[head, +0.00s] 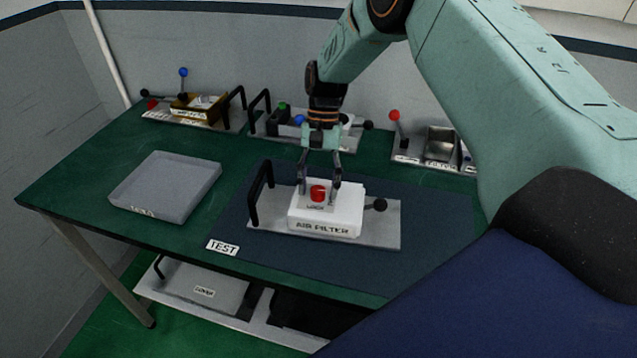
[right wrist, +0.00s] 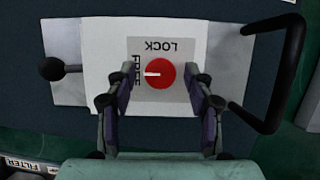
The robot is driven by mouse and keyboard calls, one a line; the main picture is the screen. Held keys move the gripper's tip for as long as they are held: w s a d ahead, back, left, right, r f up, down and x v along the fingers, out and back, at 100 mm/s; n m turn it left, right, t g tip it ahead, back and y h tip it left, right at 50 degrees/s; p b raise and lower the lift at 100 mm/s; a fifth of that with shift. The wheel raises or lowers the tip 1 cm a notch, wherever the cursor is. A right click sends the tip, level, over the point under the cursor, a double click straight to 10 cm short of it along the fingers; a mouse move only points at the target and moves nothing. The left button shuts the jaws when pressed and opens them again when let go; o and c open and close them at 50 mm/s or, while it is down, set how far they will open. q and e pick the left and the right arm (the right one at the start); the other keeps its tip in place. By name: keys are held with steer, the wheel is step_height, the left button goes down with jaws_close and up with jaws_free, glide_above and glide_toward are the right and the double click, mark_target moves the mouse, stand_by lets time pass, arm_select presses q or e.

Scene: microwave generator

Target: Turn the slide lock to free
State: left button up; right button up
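The slide lock is a round red knob (head: 318,192) on top of a white box (head: 345,217) labelled AIR FILTER. In the right wrist view the red knob (right wrist: 161,75) has a short white mark pointing left, towards the word FREE (right wrist: 137,88). The word LOCK (right wrist: 161,46) is above the knob in that view, upside down. My right gripper (head: 320,182) comes down over the box. Its fingers (right wrist: 165,78) are open, one on either side of the knob, with a gap on each side. My left gripper is out of view.
The box sits on a metal plate (head: 383,235) with a black handle (head: 257,195) and a black ball lever (head: 380,205). A grey tray (head: 165,187) is to the left. Fixtures with coloured ball levers line the back of the green table (head: 95,165).

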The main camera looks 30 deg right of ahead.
steer(key=shift+r, duration=0.15)
steer(key=shift+r, duration=0.2)
steer(key=v, duration=1.1)
steer(key=shift+r, duration=0.2)
